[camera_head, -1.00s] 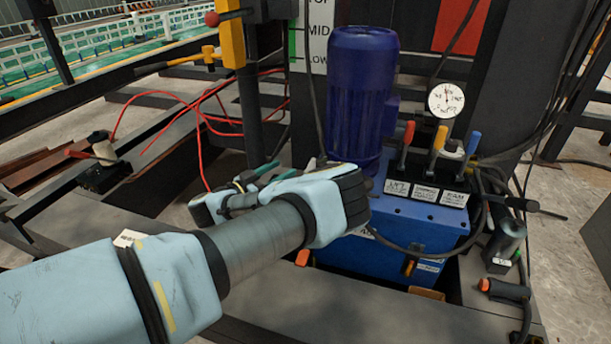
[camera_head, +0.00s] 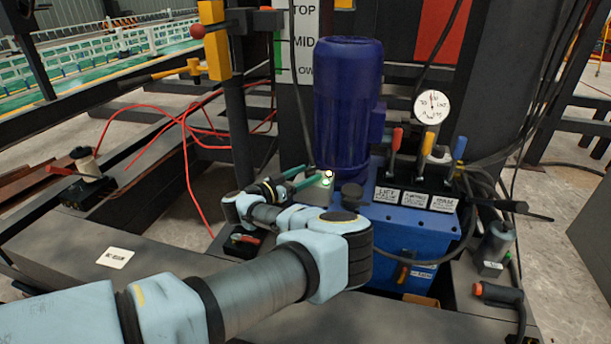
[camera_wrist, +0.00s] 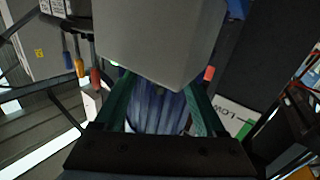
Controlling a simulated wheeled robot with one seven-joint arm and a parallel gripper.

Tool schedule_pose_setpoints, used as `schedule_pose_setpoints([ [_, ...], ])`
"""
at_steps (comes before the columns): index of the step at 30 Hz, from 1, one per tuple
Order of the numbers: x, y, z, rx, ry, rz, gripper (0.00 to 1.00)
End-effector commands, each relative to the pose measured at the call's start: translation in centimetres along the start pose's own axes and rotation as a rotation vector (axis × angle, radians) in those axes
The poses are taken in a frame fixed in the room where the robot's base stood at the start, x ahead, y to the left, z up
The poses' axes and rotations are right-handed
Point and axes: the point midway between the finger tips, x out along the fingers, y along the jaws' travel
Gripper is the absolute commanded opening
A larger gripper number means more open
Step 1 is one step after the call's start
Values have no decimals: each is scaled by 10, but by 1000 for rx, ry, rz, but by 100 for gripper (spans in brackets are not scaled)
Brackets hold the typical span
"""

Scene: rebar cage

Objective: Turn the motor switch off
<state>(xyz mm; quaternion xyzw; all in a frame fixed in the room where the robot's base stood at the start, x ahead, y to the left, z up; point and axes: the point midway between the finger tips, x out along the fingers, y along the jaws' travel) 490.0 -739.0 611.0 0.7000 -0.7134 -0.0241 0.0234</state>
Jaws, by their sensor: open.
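A small grey switch box (camera_head: 316,192) stands at the left foot of the blue motor (camera_head: 348,105). A small bright reddish-white spot and a green spot show at its upper right edge. In the wrist view the grey box (camera_wrist: 160,40) fills the top middle, with a red button (camera_wrist: 209,73) at its right edge and a small green one at its left. My gripper (camera_head: 306,180) is open, its green fingers reaching to the box. In the wrist view my gripper (camera_wrist: 160,88) has a finger on each side of the box's lower end; contact cannot be told. The switch position is unclear.
A blue pump unit (camera_head: 410,230) with red, yellow and blue levers and a round gauge (camera_head: 432,107) stands to the right. Red hoses (camera_head: 187,150) and a black post are at the left. A hanging black cable runs beside the motor.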

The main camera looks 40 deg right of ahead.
Motion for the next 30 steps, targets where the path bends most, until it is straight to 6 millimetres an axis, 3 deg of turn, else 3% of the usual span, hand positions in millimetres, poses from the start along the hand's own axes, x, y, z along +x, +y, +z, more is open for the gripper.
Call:
schedule_pose_setpoints([
  [7, 1, 0, 0, 0, 0, 0, 73],
  [26, 1, 0, 0, 0, 0, 0, 2],
  [30, 1, 0, 0, 0, 1, 0, 0],
])
